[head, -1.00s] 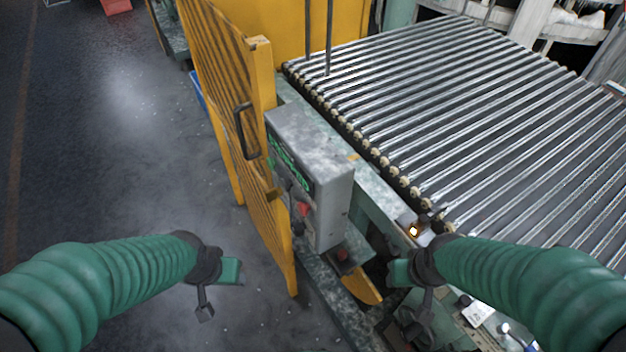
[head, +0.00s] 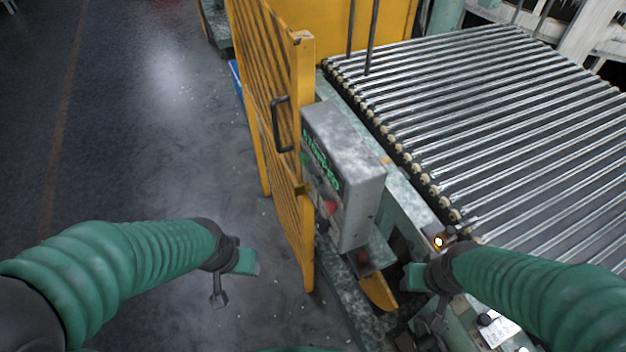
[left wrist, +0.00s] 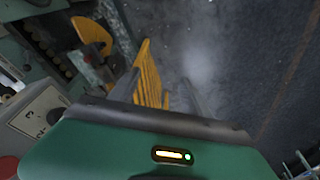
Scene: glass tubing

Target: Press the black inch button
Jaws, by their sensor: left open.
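A small black button (head: 484,320), beside a white label (head: 503,331), shows on a panel at the lower right in the head view; I cannot read its marking. In the left wrist view a panel (left wrist: 36,112) with a white plate, dark buttons and a red button (left wrist: 8,166) shows at the left edge. My left gripper (head: 246,262) is open and empty over the floor, left of the yellow gate and well away from the black button. My right gripper (head: 414,278) is left of the black button; its jaws are too unclear to judge.
A grey control box (head: 345,160) with green markings and a red knob stands beside the yellow gate (head: 283,150), between my arms. A roller conveyor (head: 500,120) fills the right. The floor (head: 140,150) at left is clear.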

